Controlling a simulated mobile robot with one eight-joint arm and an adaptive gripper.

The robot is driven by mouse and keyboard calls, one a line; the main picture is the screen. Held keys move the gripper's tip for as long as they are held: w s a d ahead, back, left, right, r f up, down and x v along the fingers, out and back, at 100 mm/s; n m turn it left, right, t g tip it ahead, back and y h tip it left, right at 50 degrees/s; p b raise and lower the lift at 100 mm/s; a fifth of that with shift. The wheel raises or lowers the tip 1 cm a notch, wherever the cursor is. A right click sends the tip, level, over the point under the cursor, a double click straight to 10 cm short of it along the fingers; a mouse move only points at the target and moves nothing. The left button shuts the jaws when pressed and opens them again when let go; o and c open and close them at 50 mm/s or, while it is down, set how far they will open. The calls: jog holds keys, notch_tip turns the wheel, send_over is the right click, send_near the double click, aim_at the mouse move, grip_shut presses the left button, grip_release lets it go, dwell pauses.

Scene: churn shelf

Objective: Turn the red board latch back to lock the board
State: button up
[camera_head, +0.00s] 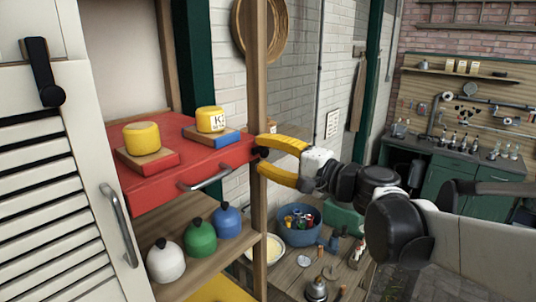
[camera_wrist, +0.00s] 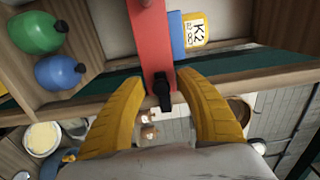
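The red board (camera_head: 160,188) is a thick red shelf with a metal handle (camera_head: 205,178) on its front edge, and it also shows in the wrist view (camera_wrist: 150,40). A small black latch (camera_head: 262,152) is at the board's right end by the wooden post. In the wrist view the black latch (camera_wrist: 162,92) points toward my palm. My gripper (camera_head: 260,155) has its two yellow fingers spread above and below the latch. In the wrist view the open fingers (camera_wrist: 160,78) stand on either side of the latch, with gaps; it is not clamped.
On the board sit two yellow weights (camera_head: 142,136) (camera_head: 211,119) on red and blue bases. White, green and blue knobbed pots (camera_head: 200,238) stand on the shelf below. A louvered door (camera_head: 50,190) with another black latch (camera_head: 43,72) is at left. The wooden post (camera_head: 258,80) is close to my fingers.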

jog(key=shift+d, duration=0.1)
jog(key=v, duration=1.2)
jog(key=shift+f, duration=0.1)
jog(key=s+f+n+g+h+b, duration=0.25)
jog(key=s+f+b, duration=0.4)
jog(key=f, duration=0.95)
jog(key=s+f+n+g+h+b, duration=0.1)
jog(key=s+f+h+b, duration=0.25)
jog(key=f+b, duration=0.95)
jog(key=s+d+f+n+h+b, duration=0.1)
jog(key=s+d+f+h+b, duration=0.1)
jog(key=f, duration=0.5)
jog(key=s+d+f+n+h+b, duration=0.1)
jog(key=s+d+f+h+b, duration=0.1)
jog(key=f, duration=0.6)
jog(key=s+d+f+n+h+b, duration=0.2)
jog(key=d+f+h+b, duration=0.2)
jog(key=d+f+b, duration=0.2)
jog(key=shift+d+f, duration=0.8)
jog(key=shift+d, duration=0.05)
